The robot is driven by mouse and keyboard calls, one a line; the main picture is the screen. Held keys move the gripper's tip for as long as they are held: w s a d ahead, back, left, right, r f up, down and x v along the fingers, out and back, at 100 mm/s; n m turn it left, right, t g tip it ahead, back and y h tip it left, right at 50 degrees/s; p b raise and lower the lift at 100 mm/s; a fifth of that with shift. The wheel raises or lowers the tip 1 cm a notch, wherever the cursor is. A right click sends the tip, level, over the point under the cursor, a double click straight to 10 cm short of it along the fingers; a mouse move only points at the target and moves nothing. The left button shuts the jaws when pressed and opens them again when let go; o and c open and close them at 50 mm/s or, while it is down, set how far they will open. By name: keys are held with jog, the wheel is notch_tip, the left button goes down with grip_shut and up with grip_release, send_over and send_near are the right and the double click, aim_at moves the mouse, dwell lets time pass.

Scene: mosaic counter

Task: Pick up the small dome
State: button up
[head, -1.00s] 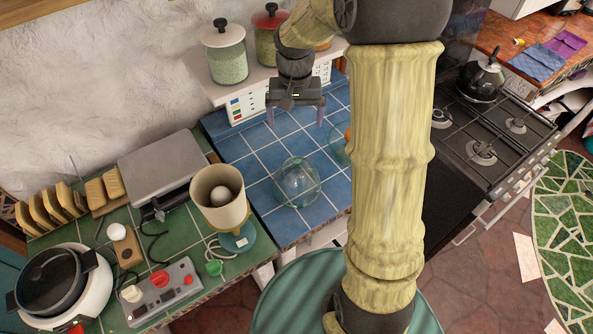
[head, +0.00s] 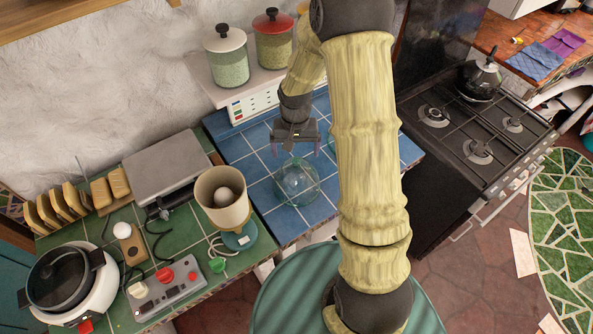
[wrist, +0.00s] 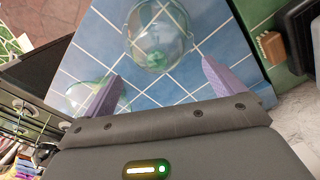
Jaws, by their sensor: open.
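A clear glass dome (head: 297,182) with a greenish tint stands on the blue tiled counter (head: 238,147). In the wrist view this dome (wrist: 158,35) lies just beyond the fingertips, roughly centred between them. My gripper (head: 296,151) is open and empty, pointing down over the tiles on the wall side of the dome; its purple fingers also show in the wrist view (wrist: 161,72).
A beige cup-shaped holder (head: 222,197) stands left of the dome on the green counter. Lidded jars (head: 227,60) stand on a shelf behind my gripper. The stove (head: 470,130) is to the right. Blue tiles left of the dome are bare.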

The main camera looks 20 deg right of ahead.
aim_at(297, 159)
jog(key=shift+f, duration=0.15)
jog(key=f+p, duration=0.2)
jog(key=f, duration=0.1)
jog(key=shift+s+d+f+p, duration=0.1)
jog(key=shift+s+f+p, duration=0.1)
jog(key=shift+s+p, duration=0.15)
jog(key=shift+f, duration=0.75)
jog(key=c, duration=1.2)
jog(key=shift+s, duration=0.2)
jog(key=c, duration=0.5)
